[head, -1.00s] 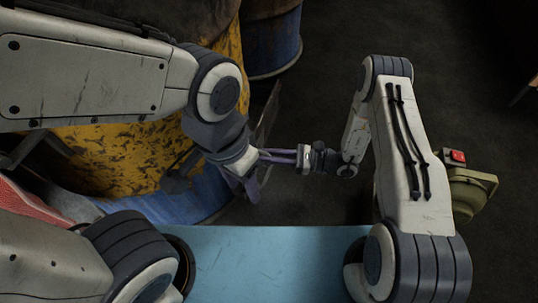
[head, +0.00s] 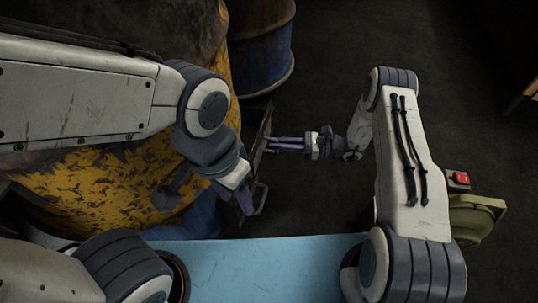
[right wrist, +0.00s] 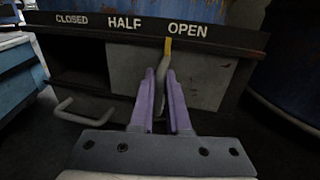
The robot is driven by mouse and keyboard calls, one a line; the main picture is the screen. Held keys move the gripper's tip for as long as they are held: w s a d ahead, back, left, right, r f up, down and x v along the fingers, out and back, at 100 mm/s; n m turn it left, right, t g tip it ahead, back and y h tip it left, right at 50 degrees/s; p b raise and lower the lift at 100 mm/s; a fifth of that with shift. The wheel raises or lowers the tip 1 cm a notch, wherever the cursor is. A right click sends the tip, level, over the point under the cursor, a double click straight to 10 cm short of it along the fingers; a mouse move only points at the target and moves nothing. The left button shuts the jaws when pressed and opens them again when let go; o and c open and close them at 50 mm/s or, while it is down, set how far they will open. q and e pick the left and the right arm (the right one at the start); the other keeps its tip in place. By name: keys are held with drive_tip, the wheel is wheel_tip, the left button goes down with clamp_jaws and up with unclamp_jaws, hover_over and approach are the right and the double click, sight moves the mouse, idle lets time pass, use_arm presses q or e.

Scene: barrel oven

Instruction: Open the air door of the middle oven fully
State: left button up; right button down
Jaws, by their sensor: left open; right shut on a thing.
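The middle oven is the worn yellow barrel (head: 100,185) at left in the head view. In the right wrist view, a dark strip (right wrist: 95,22) is marked CLOSED, HALF and OPEN. The grey air door plate (right wrist: 125,75) is below it, with a dark gap to its left. In the head view, my right gripper (head: 275,146) is beside the oven. My left gripper (head: 245,203) is open, lower down.
A looped metal handle (right wrist: 65,108) sticks out low on the left of the oven base. Another rusty blue barrel (head: 262,50) stands behind. A light blue surface (head: 270,262) is at the bottom of the head view.

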drive_tip(key=w, duration=0.2)
drive_tip(key=shift+w+d+r, duration=0.25)
drive_tip(key=shift+w+r, duration=0.1)
drive_tip(key=shift+w, duration=0.05)
drive_tip(key=shift+a, duration=0.2)
drive_tip(key=c, duration=0.9)
unclamp_jaws()
drive_tip(key=shift+f, duration=0.1)
drive_tip(key=shift+s+d, duration=0.1)
drive_tip(key=s+d+p, duration=0.1)
drive_tip(key=d+p, duration=0.2)
drive_tip(key=d, duration=0.7)
drive_tip(key=shift+d, duration=0.15)
drive_tip(key=shift+s, duration=0.1)
